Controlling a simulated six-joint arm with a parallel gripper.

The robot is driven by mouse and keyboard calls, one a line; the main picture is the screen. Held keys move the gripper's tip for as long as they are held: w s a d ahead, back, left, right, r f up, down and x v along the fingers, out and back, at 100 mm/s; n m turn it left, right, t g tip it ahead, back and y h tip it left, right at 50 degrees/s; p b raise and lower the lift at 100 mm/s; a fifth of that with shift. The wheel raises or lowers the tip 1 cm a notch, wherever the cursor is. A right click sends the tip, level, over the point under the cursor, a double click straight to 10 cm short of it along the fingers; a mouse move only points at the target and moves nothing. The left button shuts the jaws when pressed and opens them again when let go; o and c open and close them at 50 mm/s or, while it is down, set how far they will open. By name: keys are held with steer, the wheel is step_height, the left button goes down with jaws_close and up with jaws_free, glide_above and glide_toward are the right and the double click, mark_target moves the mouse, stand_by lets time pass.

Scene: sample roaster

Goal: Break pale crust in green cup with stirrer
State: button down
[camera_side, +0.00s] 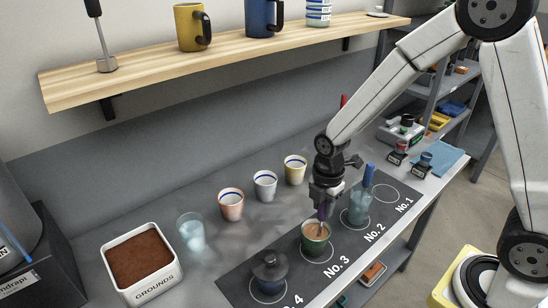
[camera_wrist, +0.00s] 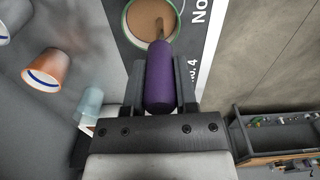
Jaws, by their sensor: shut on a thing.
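The green cup (camera_side: 316,243) stands on the No. 3 spot of the dark mat, filled with a brown, pale-topped liquid. It also shows at the top of the wrist view (camera_wrist: 128,22). My gripper (camera_side: 326,192) is above the cup, shut on the purple handle of the stirrer (camera_wrist: 160,78). The stirrer points down, and its thin lower end reaches into the cup at the liquid's surface. How deep the tip sits is hidden. In the side view the stirrer (camera_side: 323,210) is partly covered by the gripper.
A dark lidded cup (camera_side: 269,272) stands on No. 4, and a glass with a blue-handled tool (camera_side: 359,205) near No. 2. Three striped cups, including an orange one (camera_side: 231,205), stand behind. A clear glass (camera_side: 191,232) and a white grounds tray (camera_side: 106,262) are at left.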

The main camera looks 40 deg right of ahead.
stand_by(0.4)
steer(key=shift+w+a, duration=0.1)
steer(key=shift+w, duration=1.2)
steer(key=shift+s, duration=0.2)
steer(key=shift+s, duration=0.5)
steer(key=shift+r, duration=0.15)
steer(key=shift+r, duration=2.8)
